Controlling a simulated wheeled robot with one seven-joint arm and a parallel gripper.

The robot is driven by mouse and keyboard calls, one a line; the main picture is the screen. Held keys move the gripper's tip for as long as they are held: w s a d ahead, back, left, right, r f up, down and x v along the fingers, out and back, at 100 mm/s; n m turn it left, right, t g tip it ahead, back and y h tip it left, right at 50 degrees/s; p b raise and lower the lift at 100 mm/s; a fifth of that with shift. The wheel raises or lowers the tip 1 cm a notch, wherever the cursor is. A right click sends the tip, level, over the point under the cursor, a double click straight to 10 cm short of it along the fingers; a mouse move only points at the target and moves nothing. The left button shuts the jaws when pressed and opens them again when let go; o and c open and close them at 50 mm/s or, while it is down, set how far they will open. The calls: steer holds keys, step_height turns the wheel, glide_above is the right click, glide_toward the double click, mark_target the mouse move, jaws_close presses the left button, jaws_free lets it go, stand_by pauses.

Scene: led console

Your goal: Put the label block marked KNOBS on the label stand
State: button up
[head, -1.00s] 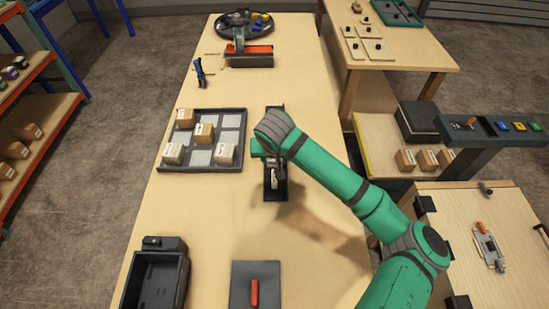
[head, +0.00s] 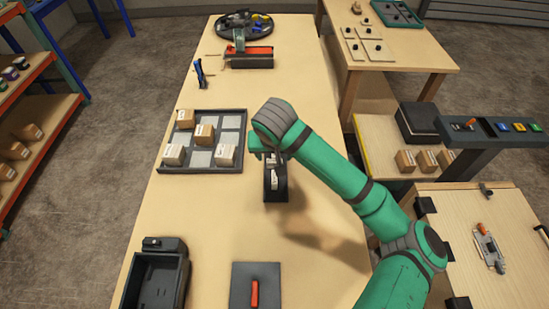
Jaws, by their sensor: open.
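My gripper (head: 271,160) is open, just above and behind the dark label stand (head: 277,193) near the middle of the bench. My wrist hides the stand's far part. A small pale piece (head: 274,179) shows at the stand, just in front of the gripper; I cannot tell whether it is the KNOBS block, and no lettering is legible. Which one might read KNOBS cannot be told.
A dark open bin (head: 155,284) and a dark plate (head: 241,288) with a red handle lie at the near edge. A red-topped device (head: 249,58) and a round tray (head: 241,29) stand at the far end. The bench between stand and plate is clear.

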steer(key=v, duration=0.6)
steer(key=shift+r, duration=0.25)
